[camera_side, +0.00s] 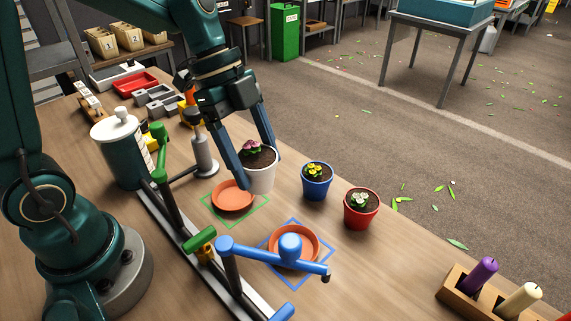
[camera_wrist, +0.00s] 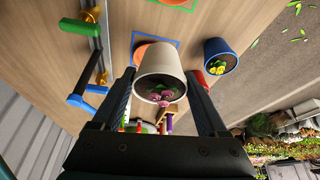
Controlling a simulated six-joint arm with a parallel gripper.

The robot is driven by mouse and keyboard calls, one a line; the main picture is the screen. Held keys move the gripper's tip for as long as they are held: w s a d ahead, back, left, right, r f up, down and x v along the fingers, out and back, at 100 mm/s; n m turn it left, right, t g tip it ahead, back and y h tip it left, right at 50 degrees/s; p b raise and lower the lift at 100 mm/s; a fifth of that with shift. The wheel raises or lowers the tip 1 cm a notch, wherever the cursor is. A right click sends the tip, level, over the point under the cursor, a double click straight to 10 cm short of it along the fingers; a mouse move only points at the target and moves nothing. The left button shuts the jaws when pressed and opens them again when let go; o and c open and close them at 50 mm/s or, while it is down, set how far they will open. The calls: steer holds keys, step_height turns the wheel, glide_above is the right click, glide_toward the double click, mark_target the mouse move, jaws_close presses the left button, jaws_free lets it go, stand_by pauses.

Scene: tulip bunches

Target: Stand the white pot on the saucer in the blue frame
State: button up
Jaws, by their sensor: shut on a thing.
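My gripper (camera_side: 259,168) is shut on the white pot (camera_side: 263,181), which holds dark soil and a pink flower. A finger lies on each side of it. In the wrist view, the white pot (camera_wrist: 160,64) fills the space between the fingers. It is beside the terracotta saucer (camera_side: 233,197) in the green frame; I cannot tell whether it is clear of the table. The blue frame (camera_side: 294,287) surrounds another terracotta saucer (camera_side: 311,236). A blue arm (camera_side: 262,253) with a round knob (camera_side: 290,245) crosses above that saucer and hides part of it.
A blue pot (camera_side: 316,184) and a red pot (camera_side: 360,212), both planted, stand to the right. A green arm (camera_side: 165,179) is on the rail at left. A grey plunger-like post (camera_side: 204,152) stands behind the green frame. A candle rack (camera_side: 480,297) is at lower right.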

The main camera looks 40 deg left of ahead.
steer(key=d+f, duration=0.1)
steer(key=d, duration=0.1)
steer(key=d+f, duration=0.2)
steer(key=d, duration=0.1)
steer(key=d+f, duration=0.2)
steer(key=d, duration=0.1)
steer(key=shift+s, duration=0.2)
steer(key=shift+f, duration=2)
steer(key=shift+f, duration=0.1)
steer(key=o, duration=1.5)
steer(key=w+v, duration=0.1)
steer(key=v, duration=1)
steer(key=s+a+r+n+t+y, duration=0.1)
steer(key=s+a+n, duration=0.1)
steer(key=n, duration=0.3)
steer(key=s+a+r+n+t+y, duration=0.1)
steer(key=s+a+n+t+y, duration=0.1)
steer(key=s+a+n, duration=0.1)
steer(key=s+a+r+n+t+y, duration=0.1)
steer(key=s+a+n, duration=0.2)
steer(key=n, duration=0.5)
steer(key=shift+s+a+t+y, duration=0.1)
steer(key=shift+s+t+y, duration=0.25)
steer(key=shift+s, duration=0.35)
